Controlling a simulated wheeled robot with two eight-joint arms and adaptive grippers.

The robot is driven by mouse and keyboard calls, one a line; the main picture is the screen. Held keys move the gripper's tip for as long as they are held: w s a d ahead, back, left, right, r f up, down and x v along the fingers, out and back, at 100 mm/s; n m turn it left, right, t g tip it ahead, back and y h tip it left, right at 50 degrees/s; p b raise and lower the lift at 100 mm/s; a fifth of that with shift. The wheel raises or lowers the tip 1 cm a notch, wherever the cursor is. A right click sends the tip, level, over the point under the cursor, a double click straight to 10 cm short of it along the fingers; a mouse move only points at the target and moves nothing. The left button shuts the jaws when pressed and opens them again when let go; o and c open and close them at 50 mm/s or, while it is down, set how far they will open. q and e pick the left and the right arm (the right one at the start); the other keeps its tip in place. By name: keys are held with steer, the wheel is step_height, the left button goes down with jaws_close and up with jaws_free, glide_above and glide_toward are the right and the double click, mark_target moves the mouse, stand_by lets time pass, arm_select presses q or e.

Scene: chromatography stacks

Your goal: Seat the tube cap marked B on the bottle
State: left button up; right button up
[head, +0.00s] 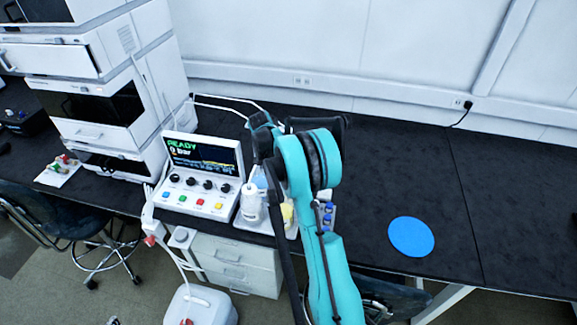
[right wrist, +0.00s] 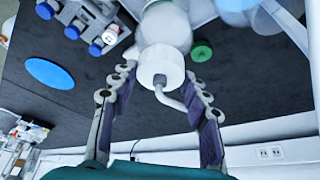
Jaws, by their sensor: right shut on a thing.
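My right gripper (right wrist: 160,78) is shut on a white tube cap (right wrist: 160,62) with a short bent tube, held between its fingertips. A whitish bottle (right wrist: 166,22) lies directly behind the cap in the right wrist view; I cannot tell whether cap and bottle touch. No letter on the cap is readable. In the head view a white bottle (head: 251,209) stands beside the instrument's control box. My left gripper is in neither view.
A rack with blue-capped vials (head: 328,216) stands right of the arm. A blue disc (head: 411,237) lies on the dark bench (head: 370,165), with free room around it. The control box (head: 203,175) stands left of the bottle. A green round piece (right wrist: 201,51) lies near the right finger.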

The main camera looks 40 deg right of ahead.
steer(key=shift+f, duration=0.15)
steer(key=shift+f+b, duration=0.35)
steer(key=shift+b, duration=0.05)
steer(key=o, duration=1.7)
steer(key=shift+c, duration=0.2)
steer(key=shift+r, duration=0.15)
steer(key=shift+r+p, duration=2.05)
steer(key=shift+r, duration=1.4)
